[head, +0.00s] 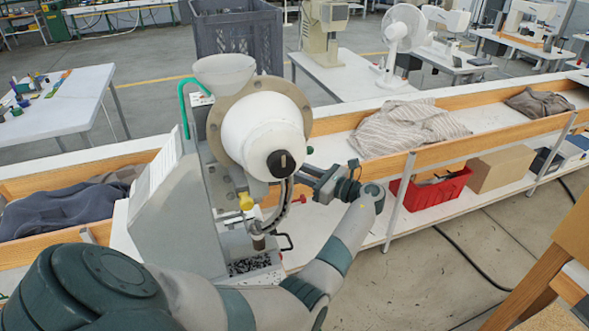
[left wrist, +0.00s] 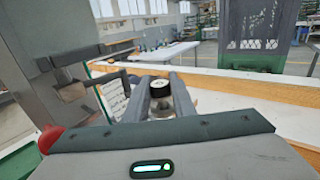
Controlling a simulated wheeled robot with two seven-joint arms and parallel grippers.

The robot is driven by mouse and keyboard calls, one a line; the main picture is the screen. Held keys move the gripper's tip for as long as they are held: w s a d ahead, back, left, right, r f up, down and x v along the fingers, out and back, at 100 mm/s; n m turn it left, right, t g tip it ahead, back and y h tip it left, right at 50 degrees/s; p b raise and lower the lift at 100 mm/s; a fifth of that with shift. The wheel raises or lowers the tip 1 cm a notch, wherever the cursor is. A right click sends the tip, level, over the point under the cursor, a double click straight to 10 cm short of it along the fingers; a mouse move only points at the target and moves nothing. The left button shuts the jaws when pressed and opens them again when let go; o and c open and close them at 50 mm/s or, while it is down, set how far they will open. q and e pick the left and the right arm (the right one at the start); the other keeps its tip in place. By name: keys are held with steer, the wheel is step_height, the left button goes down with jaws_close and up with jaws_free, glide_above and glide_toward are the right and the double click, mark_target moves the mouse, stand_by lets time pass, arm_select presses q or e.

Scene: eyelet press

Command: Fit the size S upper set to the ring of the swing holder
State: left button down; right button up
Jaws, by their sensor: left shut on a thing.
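The grey eyelet press (head: 170,215) stands on the bench in the head view, with a large white round housing (head: 262,125) and a pale hopper on top. My left gripper (head: 304,173) is at the right of the press, below the housing. The head view does not show the set clearly. I cannot make out the swing holder's ring in either view. My right gripper is not in view.
A red knob (left wrist: 50,138) is close at left in the left wrist view. A red bin (head: 430,190) and striped cloth (head: 405,127) lie to the right.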

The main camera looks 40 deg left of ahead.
arm_select(q)
steer(key=shift+f+b, duration=0.3)
steer(key=shift+f, duration=0.5)
steer(key=c, duration=1.4)
jaws_free()
steer(key=shift+r+p, duration=2)
steer(key=shift+r, duration=0.5)
steer(key=shift+d, duration=0.1)
